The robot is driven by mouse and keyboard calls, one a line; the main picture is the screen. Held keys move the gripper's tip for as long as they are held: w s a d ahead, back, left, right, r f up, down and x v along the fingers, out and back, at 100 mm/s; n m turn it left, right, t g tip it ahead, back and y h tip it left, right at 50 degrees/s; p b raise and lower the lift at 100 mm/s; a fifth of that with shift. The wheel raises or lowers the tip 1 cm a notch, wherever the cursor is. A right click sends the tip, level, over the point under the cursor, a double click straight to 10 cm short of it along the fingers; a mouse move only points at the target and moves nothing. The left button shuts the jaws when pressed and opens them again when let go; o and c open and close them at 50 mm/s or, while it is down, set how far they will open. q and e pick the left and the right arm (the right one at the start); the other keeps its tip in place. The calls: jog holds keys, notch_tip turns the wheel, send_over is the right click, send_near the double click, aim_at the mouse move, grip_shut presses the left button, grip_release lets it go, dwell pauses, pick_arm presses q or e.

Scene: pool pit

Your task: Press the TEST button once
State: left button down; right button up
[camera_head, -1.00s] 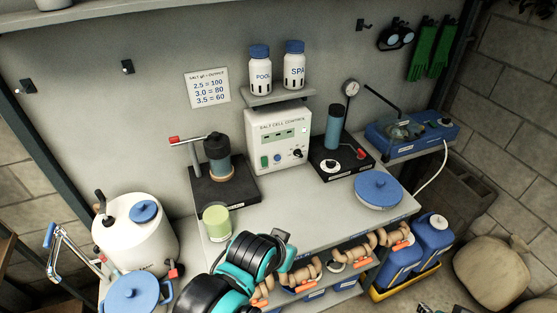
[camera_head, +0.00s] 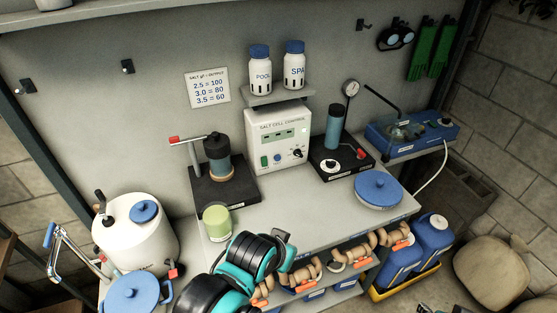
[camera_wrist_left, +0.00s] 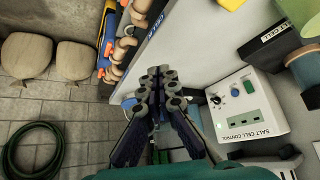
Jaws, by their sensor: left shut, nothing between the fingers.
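The white SALT CELL CONTROL box (camera_head: 279,142) stands at the back of the bench against the wall. Which one is labelled TEST is too small to read. The box also shows at the right in the left wrist view (camera_wrist_left: 262,125). My left gripper (camera_wrist_left: 155,78) is shut and empty, apart from the box and above the bench's front part. In the head view my left arm largely hides it. My right gripper is not in view.
A black stand with a cylinder (camera_head: 217,160) and a green-topped jar (camera_head: 216,220) stand left of the box. A gauge device (camera_head: 334,130) and a blue lid (camera_head: 379,188) are on its right. The bench top (camera_head: 290,205) before the box is clear.

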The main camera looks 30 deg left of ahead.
pick_arm(q)
jog(key=shift+w, duration=0.1)
jog(key=w+a+f+n+t+h+b, duration=0.15)
jog(key=w+n+t+b, duration=0.3)
jog(key=w+n, duration=0.9)
jog(key=w+a+f+n+t+y+b, duration=0.1)
jog(key=w+a+f+n, duration=0.1)
jog(key=w+a+n, duration=0.1)
jog(key=w+a+f+n+t+y+b, duration=0.1)
jog(key=w+a+f+n, duration=0.1)
jog(key=w+a+n, duration=0.2)
jog(key=w+a+f+n+t+y+b, duration=0.1)
jog(key=w+a+f+n+b, duration=0.1)
jog(key=w+a+n, duration=0.2)
jog(key=shift+r+n+t+x, duration=0.1)
jog(key=shift+n+t+x, duration=0.05)
jog(key=shift+x, duration=0.65)
jog(key=shift+r+n+t+x, duration=0.1)
jog(key=shift+r+x, duration=0.05)
jog(key=shift+x, duration=0.65)
jog(key=shift+w+a+f, duration=0.1)
jog(key=shift+a, duration=0.2)
jog(key=shift+a, duration=0.1)
